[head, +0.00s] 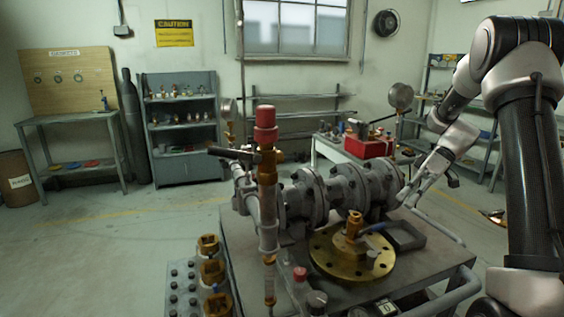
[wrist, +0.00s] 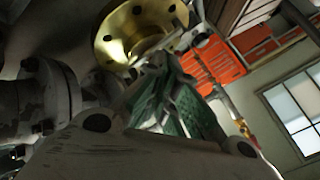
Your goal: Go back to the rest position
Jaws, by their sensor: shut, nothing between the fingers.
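The gate valve is a grey flanged pipe assembly (head: 345,190) on a cart in the middle of the head view. A brass column with a red cap (head: 265,125) stands upright at its near left side. My gripper (head: 412,202) is at the right end of the pipe, pointing down and left. In the wrist view its dark green finger pads (wrist: 180,100) are together and empty. Whether it touches the pipe cannot be told.
The metal cart (head: 235,225) has a rail along its right side. Brass fittings (head: 212,270) stand at its front left. A red toolbox (head: 368,147) sits on a table behind the pipe. A shelf unit (head: 185,168) and workbench (head: 65,122) line the back. Floor at left is clear.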

